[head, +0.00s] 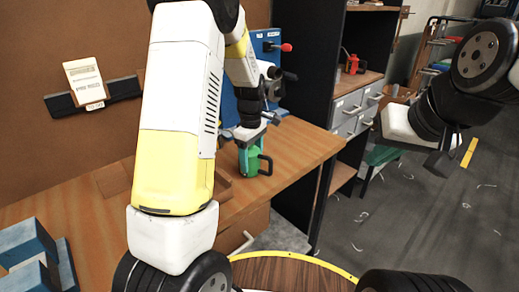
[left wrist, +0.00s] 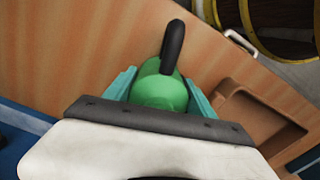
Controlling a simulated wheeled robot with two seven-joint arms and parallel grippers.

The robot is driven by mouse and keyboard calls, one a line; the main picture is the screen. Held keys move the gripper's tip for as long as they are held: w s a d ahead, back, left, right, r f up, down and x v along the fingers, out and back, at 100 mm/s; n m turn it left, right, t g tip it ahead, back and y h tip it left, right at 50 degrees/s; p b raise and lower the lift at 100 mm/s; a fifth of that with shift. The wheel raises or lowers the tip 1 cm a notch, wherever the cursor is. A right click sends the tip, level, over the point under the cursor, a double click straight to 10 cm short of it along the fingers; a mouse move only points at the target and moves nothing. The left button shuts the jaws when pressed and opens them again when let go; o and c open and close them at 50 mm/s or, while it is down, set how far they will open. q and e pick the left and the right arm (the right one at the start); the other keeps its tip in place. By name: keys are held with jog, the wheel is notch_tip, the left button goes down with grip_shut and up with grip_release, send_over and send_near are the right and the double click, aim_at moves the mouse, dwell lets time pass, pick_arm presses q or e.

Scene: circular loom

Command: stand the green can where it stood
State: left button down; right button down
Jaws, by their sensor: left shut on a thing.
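The green can (head: 253,162) is on or just above the wooden workbench, near its right end; I cannot tell whether its base touches. It looks upright and has a black handle on its right side. My left gripper (head: 250,146) is over it, with its teal fingers shut on the can from both sides. In the left wrist view the can (left wrist: 160,92) sits between the two fingers (left wrist: 160,94), its black handle pointing away from the wrist. My right gripper (head: 440,162) hangs in the air at the right, over the floor, away from the can; its fingers are too unclear to read.
The wooden workbench (head: 300,148) has a shallow wooden tray (left wrist: 245,115) beside the can. A blue panel (head: 265,42) with a red knob stands behind it. A black shelf with grey drawers (head: 350,112) is to the right. A round yellow-rimmed wooden top (head: 290,272) is in front.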

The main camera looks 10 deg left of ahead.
aim_at(251, 148)
pick_arm(q)
jog(key=shift+f, duration=0.25)
jog(key=shift+c, duration=1.2)
grip_release()
notch_tip(251, 148, up, 8)
jog(key=shift+f, duration=0.15)
